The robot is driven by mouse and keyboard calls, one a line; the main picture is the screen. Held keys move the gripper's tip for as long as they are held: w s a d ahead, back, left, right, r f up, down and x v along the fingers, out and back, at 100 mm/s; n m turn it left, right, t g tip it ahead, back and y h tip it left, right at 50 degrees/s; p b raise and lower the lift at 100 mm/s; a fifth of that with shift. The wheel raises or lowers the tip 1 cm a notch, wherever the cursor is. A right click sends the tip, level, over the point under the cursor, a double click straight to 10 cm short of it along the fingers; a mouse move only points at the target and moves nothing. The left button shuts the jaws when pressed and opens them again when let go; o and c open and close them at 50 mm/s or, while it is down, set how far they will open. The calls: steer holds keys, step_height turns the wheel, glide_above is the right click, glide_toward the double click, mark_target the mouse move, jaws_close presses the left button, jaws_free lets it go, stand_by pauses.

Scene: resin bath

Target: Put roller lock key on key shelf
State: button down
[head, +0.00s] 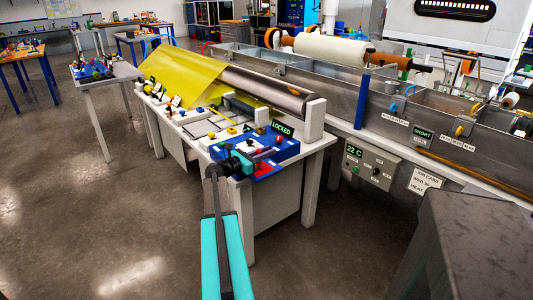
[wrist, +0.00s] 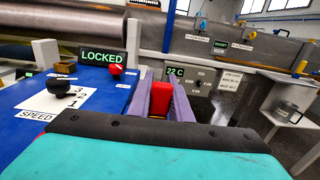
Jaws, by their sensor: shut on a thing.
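My gripper (wrist: 161,97) has two purple fingers, shut on a red block-like piece, which I take to be the roller lock key (wrist: 158,103). Only its upper end shows; the rest is hidden by the fingers and wrist. In the head view my gripper (head: 264,153) is over the right side of the blue control panel (head: 232,147), below the LOCKED display (head: 282,127). That display also shows in the wrist view (wrist: 102,57), left of the fingers. I cannot pick out a key shelf for certain in either view.
A red knob (wrist: 116,69) and a black speed lever (wrist: 64,88) stand on the panel, left of my gripper. The roller (head: 265,88) with yellow sheet (head: 185,78) lies behind. The metal bath (head: 340,85) and its 22 C control box (head: 373,163) are to the right.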

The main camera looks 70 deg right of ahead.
steer(key=shift+f, duration=0.15)
steer(key=c, duration=1.6)
jaws_free()
steer(key=shift+w+a, duration=0.1)
steer(key=shift+a, duration=0.05)
steer(key=v, duration=1.1)
steer(key=shift+w+a+b, duration=0.15)
steer(key=shift+a+b, duration=0.2)
